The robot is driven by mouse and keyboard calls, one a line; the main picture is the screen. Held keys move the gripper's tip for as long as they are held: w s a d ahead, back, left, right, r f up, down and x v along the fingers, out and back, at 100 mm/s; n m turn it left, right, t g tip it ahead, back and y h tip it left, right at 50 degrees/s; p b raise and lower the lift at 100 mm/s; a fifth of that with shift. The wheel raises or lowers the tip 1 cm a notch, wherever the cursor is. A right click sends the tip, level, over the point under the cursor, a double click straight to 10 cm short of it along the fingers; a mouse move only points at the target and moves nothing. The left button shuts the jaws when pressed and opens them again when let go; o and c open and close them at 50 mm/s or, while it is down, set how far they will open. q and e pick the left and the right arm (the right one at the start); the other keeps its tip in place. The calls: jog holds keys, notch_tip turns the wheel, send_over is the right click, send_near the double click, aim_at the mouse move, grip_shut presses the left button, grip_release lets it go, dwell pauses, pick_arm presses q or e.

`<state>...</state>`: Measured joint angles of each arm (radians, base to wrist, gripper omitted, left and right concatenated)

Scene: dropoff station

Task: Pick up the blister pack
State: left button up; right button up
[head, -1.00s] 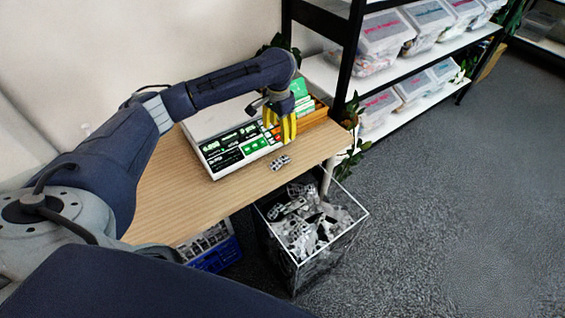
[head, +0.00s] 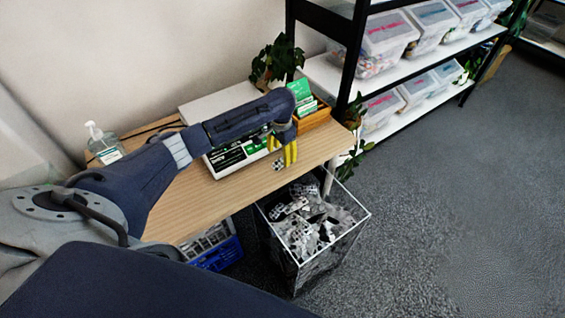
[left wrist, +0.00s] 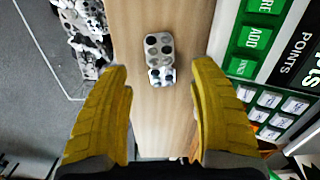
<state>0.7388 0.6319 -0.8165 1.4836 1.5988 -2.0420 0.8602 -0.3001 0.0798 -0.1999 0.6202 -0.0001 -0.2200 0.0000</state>
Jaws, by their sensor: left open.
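The blister pack (left wrist: 160,58) is a small silver piece with dark round pockets, lying on the wooden table (left wrist: 125,35). In the left wrist view it lies between and just ahead of the two yellow fingers of my left gripper (left wrist: 163,105), apart from both. In the head view the blister pack (head: 279,164) shows near the table's front edge, right beside the fingertips of my left gripper (head: 286,157). The left gripper is open and empty. My right gripper is in neither view.
A white and green keypad device (head: 235,157) stands behind the pack. A wire bin (head: 345,232) full of blister packs stands below the table edge. A wooden box of cards (head: 312,119), a plant (head: 275,66) and a pump bottle (head: 104,143) are on the table.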

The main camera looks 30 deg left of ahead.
aim_at(281, 161)
pick_arm(q)
jog(key=shift+w+f, duration=0.1)
jog(key=shift+f, duration=2.1)
jog(key=c, duration=0.8)
jog(key=shift+o, duration=0.2)
